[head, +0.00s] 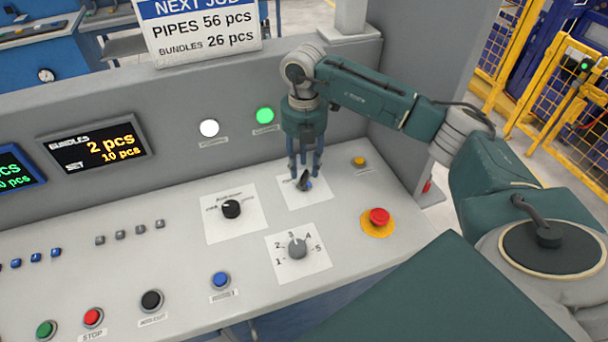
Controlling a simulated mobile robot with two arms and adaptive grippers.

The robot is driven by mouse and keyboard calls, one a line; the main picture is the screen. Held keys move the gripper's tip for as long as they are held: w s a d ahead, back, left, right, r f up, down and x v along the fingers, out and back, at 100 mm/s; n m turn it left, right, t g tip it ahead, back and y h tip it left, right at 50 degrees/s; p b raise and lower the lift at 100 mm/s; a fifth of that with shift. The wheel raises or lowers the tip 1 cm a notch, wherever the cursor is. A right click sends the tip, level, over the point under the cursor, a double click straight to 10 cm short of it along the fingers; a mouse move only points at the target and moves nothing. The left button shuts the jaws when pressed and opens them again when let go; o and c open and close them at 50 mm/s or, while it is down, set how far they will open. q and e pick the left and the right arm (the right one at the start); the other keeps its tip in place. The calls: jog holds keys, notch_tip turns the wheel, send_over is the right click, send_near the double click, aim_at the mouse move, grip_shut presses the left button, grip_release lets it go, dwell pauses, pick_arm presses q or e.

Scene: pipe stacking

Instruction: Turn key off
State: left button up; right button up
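The key switch (305,182) sits on a white label plate (318,197) in the upper right part of the console's sloping panel. A dark key-like piece and a bit of blue show there. My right gripper (305,174) points down right over it, with its blue-grey fingers around or just above the key. The fingers look apart, but they partly hide the key, and I cannot tell whether they touch it. My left gripper is not in view.
Near the key are a black selector knob (231,208), a numbered grey dial (297,248), a red emergency button (379,216) and a small yellow button (359,161). A green lamp (264,116) is lit on the upright panel behind. Yellow fencing (560,100) stands at the right.

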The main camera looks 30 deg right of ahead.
aim_at(304, 174)
jog(key=shift+f+b, duration=1.7)
jog(key=shift+f, duration=0.8)
jog(key=shift+r, duration=0.1)
grip_shut()
